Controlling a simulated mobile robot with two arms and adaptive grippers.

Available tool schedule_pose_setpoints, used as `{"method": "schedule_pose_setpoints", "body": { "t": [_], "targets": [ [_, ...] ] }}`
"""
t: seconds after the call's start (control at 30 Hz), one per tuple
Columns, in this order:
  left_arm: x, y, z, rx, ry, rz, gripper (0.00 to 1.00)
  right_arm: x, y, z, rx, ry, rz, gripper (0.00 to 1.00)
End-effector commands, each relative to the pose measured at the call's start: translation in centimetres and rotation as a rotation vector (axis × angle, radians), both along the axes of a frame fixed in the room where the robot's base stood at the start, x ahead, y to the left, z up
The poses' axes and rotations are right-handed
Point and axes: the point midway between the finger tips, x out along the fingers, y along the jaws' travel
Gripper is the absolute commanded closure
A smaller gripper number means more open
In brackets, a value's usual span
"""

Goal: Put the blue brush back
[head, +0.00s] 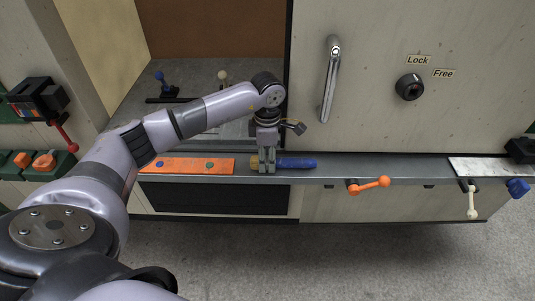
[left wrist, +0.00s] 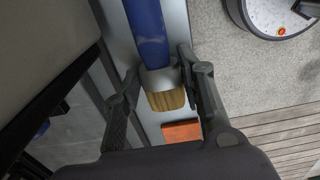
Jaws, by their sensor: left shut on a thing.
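The blue brush (head: 297,163) is at the narrow grey ledge (head: 335,174) in the head view, its blue handle pointing right. My left gripper (head: 266,169) points down and is shut on the brush near its bristle end. In the left wrist view, the blue handle (left wrist: 149,25), a silver collar and tan bristles show between the two fingers (left wrist: 158,72). I cannot tell whether the brush rests on the ledge or hangs just above it. My right gripper is not in view.
An orange plate (head: 187,166) with coloured dots lies on the ledge left of the brush. An orange handle (head: 368,185) and a white handle (head: 472,200) stick out below the ledge. A panel with a metal door handle (head: 331,78) and black knob (head: 409,87) rises behind.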

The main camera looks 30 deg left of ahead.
Motion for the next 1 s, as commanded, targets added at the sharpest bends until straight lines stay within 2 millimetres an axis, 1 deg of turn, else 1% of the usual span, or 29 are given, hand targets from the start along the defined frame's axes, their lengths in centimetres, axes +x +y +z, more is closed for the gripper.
{"method": "schedule_pose_setpoints", "body": {
  "t": [0.03, 0.3, 0.33, 0.6, 1.0],
  "targets": [
    [0.08, -0.03, 0.05, -0.001, -0.002, -0.001, 0.93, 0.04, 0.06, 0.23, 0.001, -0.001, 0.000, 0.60],
    [0.08, -0.03, -0.37, -0.001, -0.003, -0.001, 0.93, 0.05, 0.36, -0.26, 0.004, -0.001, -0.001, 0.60],
    [0.07, -0.02, -0.23, -0.001, -0.003, -0.001, 0.62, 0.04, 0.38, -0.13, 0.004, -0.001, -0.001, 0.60],
    [0.06, -0.03, -0.19, -0.001, -0.002, -0.001, 0.44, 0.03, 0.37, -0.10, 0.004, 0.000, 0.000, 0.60],
    [0.10, -0.05, -0.24, -0.002, -0.003, -0.001, 0.44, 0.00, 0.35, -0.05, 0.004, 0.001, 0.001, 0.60]
  ]
}}
